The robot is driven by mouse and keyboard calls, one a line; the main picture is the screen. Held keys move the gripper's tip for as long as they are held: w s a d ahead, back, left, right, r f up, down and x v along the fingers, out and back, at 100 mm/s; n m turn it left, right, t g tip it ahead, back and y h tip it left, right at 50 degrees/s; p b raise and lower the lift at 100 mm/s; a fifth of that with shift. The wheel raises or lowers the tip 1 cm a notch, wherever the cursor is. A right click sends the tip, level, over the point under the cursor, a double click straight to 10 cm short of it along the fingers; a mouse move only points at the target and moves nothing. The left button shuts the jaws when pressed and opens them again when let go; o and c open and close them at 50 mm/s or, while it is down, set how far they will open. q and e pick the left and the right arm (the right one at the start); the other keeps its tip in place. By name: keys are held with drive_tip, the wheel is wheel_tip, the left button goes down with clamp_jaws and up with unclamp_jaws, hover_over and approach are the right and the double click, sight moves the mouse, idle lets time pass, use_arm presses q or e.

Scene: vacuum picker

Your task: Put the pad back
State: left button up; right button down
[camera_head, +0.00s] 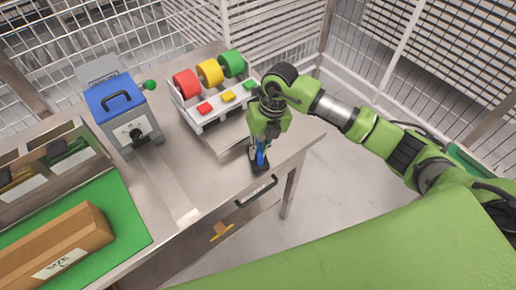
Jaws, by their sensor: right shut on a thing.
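My right gripper (259,166) points down over the table near its front right edge. It is shut on a small blue piece (261,157), partly hidden by the dark fingers. I cannot tell whether this piece is the pad, or whether it touches the table. A white rack (213,119) stands behind and left of the gripper. It carries red, yellow and green wheels, with small red (205,108), yellow (228,96) and green (249,85) blocks in front of them. My left gripper is not in view.
A blue-topped grey box (121,105) with a handle stands left of the rack. A cardboard box (55,250) lies on a green mat (122,213) at the left. A drawer handle (256,191) sits on the table's front. The tabletop between mat and gripper is mostly clear.

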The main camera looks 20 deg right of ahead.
drive_tip(key=shift+f, duration=0.1)
drive_tip(key=c, duration=2.1)
unclamp_jaws()
drive_tip(key=shift+r, duration=0.2)
drive_tip(key=shift+d+r, duration=0.1)
drive_tip(key=shift+r, duration=0.25)
drive_tip(key=r+b, duration=0.1)
drive_tip(key=r, duration=0.2)
drive_tip(key=d+r+b, duration=0.1)
drive_tip(key=r, duration=0.3)
drive_tip(key=d+r+b, duration=0.1)
drive_tip(key=r, duration=0.3)
drive_tip(key=shift+s, duration=0.1)
